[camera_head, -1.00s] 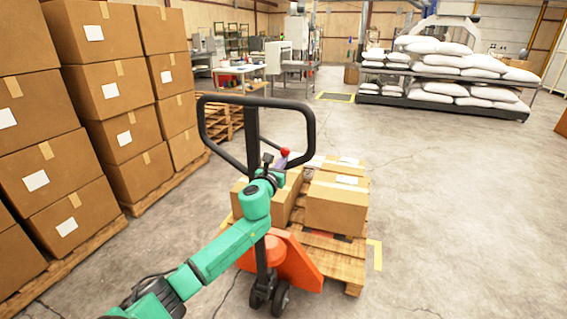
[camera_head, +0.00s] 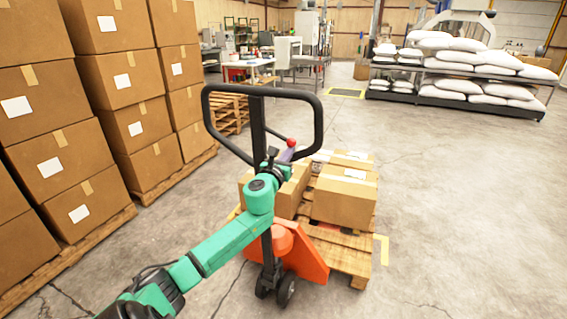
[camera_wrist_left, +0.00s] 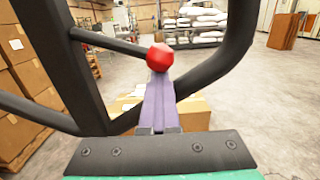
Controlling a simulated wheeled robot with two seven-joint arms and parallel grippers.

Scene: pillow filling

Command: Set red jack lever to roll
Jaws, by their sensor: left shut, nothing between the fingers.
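The red jack lever ends in a round red knob (camera_head: 291,143), which sits inside the black loop handle (camera_head: 318,125) of the orange pallet jack (camera_head: 300,258). In the left wrist view the red knob (camera_wrist_left: 159,57) is large and sits on a dark rod reaching in from the handle post (camera_wrist_left: 80,60). My left gripper (camera_head: 287,154) has purple fingers that are shut with nothing between them. In the left wrist view its fingertips (camera_wrist_left: 159,82) are right at the underside of the knob; I cannot tell if they touch. My right gripper is not in view.
Cardboard boxes (camera_head: 344,202) lie on a wooden pallet (camera_head: 345,255) over the jack's forks. Tall box stacks (camera_head: 65,160) stand on pallets at the left. A rack with white sacks (camera_head: 460,75) stands at the back right. The floor (camera_head: 450,200) at right is clear.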

